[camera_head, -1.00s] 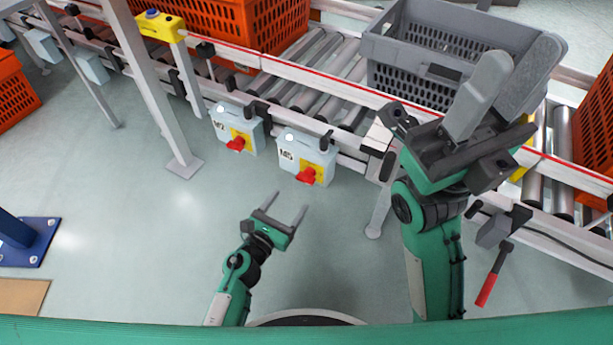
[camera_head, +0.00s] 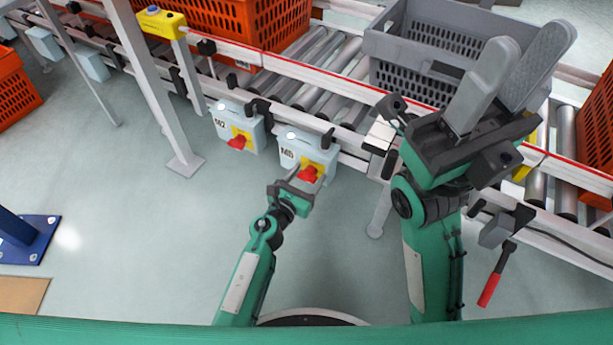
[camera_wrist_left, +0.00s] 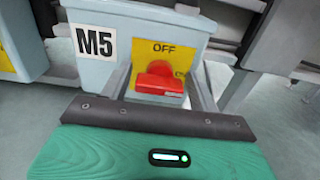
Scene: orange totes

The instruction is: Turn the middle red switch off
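Two pale boxes with red switches on yellow plates hang from the conveyor frame. The right box, marked M5 (camera_head: 290,155), has a red switch (camera_head: 309,174). The switch also shows in the left wrist view (camera_wrist_left: 160,82), its bar lying sideways, with OFF printed above and a partly hidden label at right. My left gripper (camera_head: 304,178) is open, one finger on each side of this switch, with gaps visible. The other red switch (camera_head: 238,142) is on the box to the left. My right gripper (camera_head: 510,75) is open and empty, raised near the grey crate.
A grey crate (camera_head: 415,50) and an orange tote (camera_head: 235,25) stand on the roller conveyor (camera_head: 315,70). A metal post (camera_head: 150,90) stands left of the boxes. A red-handled lever (camera_head: 490,288) hangs at right. The floor in front is clear.

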